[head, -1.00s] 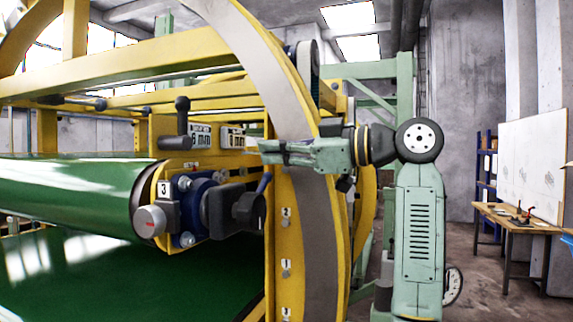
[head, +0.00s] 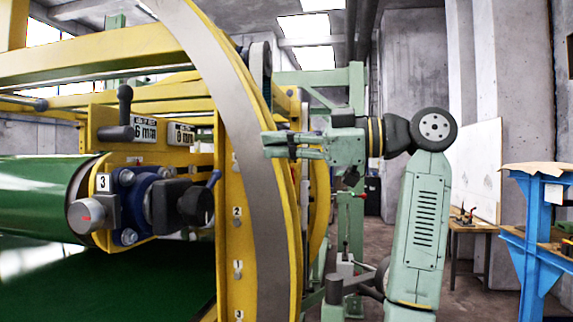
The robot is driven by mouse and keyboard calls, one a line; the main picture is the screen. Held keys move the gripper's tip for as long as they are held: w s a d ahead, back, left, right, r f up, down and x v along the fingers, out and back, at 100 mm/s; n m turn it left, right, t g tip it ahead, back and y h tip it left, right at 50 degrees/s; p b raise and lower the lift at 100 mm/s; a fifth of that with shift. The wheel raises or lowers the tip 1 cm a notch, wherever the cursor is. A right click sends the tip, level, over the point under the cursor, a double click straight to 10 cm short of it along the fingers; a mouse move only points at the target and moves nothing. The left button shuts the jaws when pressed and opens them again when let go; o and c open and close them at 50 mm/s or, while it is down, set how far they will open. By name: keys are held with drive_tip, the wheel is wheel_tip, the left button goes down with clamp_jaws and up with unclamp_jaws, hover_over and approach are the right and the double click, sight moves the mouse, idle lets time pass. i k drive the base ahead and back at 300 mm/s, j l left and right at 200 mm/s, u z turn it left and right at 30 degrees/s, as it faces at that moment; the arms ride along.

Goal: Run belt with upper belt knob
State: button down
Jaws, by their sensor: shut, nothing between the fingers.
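The green upper belt (head: 35,195) runs around a roller at the left, with a plate marked 3 at its end. A grey round knob with a red mark (head: 85,215) sits on that end, facing me. A black knob (head: 197,205) with a blue lever (head: 214,179) sits to its right on the yellow frame. I cannot tell for certain which is the upper belt knob. My gripper (head: 266,145) is shut and empty, pointing left in front of the big ring. It is right of and above both knobs, apart from them.
The large yellow and grey ring (head: 262,230) stands between the knobs and my arm. A black-handled lever (head: 124,105) rises above the knobs. A blue workbench (head: 530,240) and a wooden table (head: 470,226) stand at the right. Some floor between shows clear.

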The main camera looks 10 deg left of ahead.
sight(196, 207)
drive_tip(key=l, duration=1.5)
drive_tip(key=k, duration=0.05)
